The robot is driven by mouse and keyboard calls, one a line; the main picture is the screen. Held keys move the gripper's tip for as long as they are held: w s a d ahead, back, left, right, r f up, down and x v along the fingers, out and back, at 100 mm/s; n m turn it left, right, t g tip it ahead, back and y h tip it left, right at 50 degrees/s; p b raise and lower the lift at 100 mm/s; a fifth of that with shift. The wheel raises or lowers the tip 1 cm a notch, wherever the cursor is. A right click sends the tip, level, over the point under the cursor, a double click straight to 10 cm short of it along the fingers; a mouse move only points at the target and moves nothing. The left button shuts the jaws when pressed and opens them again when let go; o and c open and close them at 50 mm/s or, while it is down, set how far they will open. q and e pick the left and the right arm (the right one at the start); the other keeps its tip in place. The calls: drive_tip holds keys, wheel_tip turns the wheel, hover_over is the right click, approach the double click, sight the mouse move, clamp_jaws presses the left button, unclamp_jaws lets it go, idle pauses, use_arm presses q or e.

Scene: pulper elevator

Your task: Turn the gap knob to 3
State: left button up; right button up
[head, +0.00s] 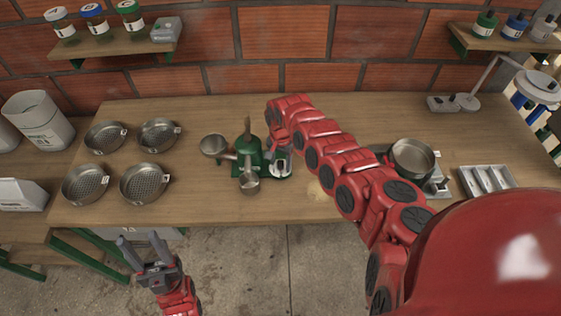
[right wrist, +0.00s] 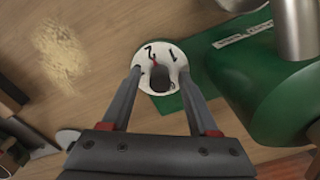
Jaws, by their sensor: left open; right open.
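The pulper (head: 247,150) is a green machine with metal cups, standing mid-table; its green body (right wrist: 270,80) fills the right of the right wrist view. The gap knob is a white numbered dial (right wrist: 151,52) on a green base plate. A small red mark shows close to the 2; the 1 is to its right, and the other numerals are partly hidden. My right gripper (right wrist: 160,72) is open, its fingers on either side of the dial; I cannot tell whether they touch it. In the head view it (head: 281,154) is over the pulper's right side. My left gripper (head: 141,245) is open and empty before the table.
Several round sieves (head: 143,183) lie on the table's left. A pan on a scale (head: 412,158), a compartment tray (head: 487,180) and a lamp (head: 465,101) stand at the right. Jars (head: 94,20) are on wall shelves. Bare tabletop (head: 240,207) lies in front of the pulper.

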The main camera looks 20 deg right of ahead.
clamp_jaws()
idle(0.4)
drive_tip(key=n, duration=0.3)
drive_tip(key=shift+s, duration=0.1)
drive_tip(key=n, duration=0.2)
drive_tip(key=shift+n, duration=0.4)
drive_tip(key=n+b, duration=0.1)
drive_tip(key=n, duration=0.2)
drive_tip(key=shift+f, duration=0.1)
drive_tip(key=shift+n+b, duration=0.35)
drive_tip(key=shift+n, duration=1.35)
